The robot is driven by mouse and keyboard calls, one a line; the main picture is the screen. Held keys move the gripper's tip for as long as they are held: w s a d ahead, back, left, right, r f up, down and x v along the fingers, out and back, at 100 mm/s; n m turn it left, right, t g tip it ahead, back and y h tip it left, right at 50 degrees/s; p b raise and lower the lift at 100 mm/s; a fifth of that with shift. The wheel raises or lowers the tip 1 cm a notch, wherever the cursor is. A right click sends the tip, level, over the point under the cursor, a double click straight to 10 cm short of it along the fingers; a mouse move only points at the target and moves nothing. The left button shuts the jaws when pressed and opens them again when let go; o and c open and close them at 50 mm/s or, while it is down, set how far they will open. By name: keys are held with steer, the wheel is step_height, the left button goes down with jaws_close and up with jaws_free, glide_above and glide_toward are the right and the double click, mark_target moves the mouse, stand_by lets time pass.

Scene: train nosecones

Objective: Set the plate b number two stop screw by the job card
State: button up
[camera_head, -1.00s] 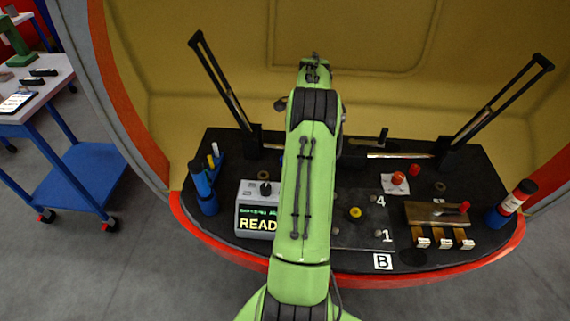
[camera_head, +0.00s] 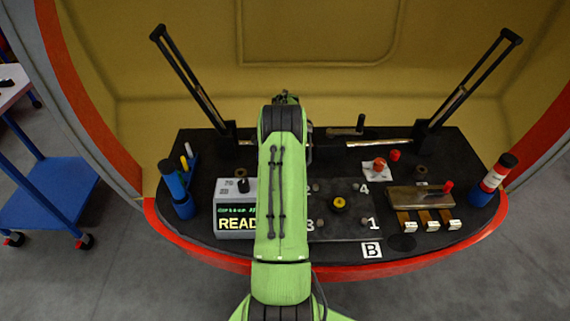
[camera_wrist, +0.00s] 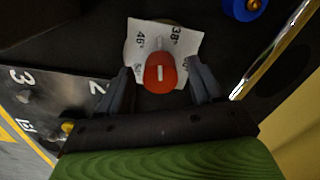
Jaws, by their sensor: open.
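My gripper (camera_wrist: 161,90) is open, with one finger on each side of a red knob (camera_wrist: 165,82) that has a white line. I cannot tell whether they touch. The knob sits on a numbered white paper (camera_wrist: 138,32); "46" and "38" are readable. The dark plate (camera_wrist: 50,92) beside it shows "3" and "2". In the head view, the plate (camera_head: 350,229) by label B (camera_head: 371,250) shows "3", "1" and "4", with a yellow knob (camera_head: 339,204). No job card is visible now.
A display box (camera_head: 236,224) with partly hidden "READ" text stands left of my arm. Another red knob (camera_head: 379,164) is on white paper at the right.

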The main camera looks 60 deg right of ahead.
steer(key=c, duration=1.1)
steer(key=shift+n, duration=0.4)
steer(key=n+p, duration=0.1)
steer(key=n, duration=0.3)
steer(key=shift+r+n+p, duration=0.1)
steer(key=shift+n+p, duration=0.3)
steer(key=n, duration=0.5)
steer(key=shift+s+p, duration=0.1)
steer(key=shift+p, duration=0.25)
steer(key=n, duration=0.5)
steer(key=shift+n, duration=0.4)
steer(key=n, duration=0.6)
steer(key=shift+d, duration=0.1)
